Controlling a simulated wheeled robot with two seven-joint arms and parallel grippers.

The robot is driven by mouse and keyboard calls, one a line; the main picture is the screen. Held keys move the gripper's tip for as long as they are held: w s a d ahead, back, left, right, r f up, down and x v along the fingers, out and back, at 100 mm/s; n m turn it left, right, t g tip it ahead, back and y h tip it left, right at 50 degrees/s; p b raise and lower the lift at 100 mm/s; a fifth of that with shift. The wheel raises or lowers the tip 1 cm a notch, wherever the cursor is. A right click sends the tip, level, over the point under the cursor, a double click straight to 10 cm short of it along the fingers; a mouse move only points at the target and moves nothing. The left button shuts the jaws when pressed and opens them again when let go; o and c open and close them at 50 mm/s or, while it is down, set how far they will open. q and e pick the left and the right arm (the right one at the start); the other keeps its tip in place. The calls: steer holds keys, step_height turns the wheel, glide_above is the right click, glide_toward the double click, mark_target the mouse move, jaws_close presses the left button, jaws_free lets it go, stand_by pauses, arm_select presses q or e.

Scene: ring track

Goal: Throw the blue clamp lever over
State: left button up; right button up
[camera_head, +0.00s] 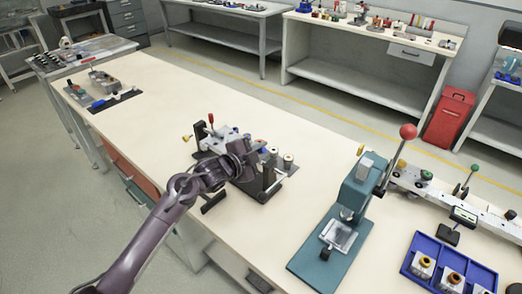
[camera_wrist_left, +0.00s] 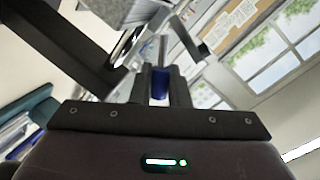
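The clamp fixture (camera_head: 266,186), with dark uprights and a pale block, stands near the middle of the long bench. My left arm reaches in from the lower left, and its gripper (camera_head: 240,162) is at the fixture. In the left wrist view, the blue clamp lever (camera_wrist_left: 160,86) lies between the two dark fingers of my left gripper (camera_wrist_left: 162,80). The fingers appear closed against both its sides. In the head view the lever's grip is hidden by the gripper. My right gripper is not in view.
A teal press (camera_head: 346,205) with a red-knobbed handle stands to the right, and a blue tray (camera_head: 450,265) lies beyond it. A red-knobbed lever (camera_head: 211,121) rises at the fixture's back left. A dark tray of parts (camera_head: 115,101) lies at the bench's far left. Bare bench separates these.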

arm_select(q)
jaws_close()
steer(key=shift+w+a+r+n+p, duration=0.2)
steer(key=shift+r+n+p, duration=0.2)
steer(key=shift+n+p, duration=0.2)
steer(key=shift+w+a+r+n+g+h+p, duration=0.15)
steer(key=shift+n+h, duration=0.15)
steer(key=shift+n, duration=0.3)
steer(key=shift+a+r+n+g+h+p, duration=0.15)
steer(key=shift+n+h, duration=0.15)
steer(key=shift+n, duration=0.3)
steer(key=shift+f, duration=0.15)
steer(key=shift+o, duration=1.8)
jaws_free()
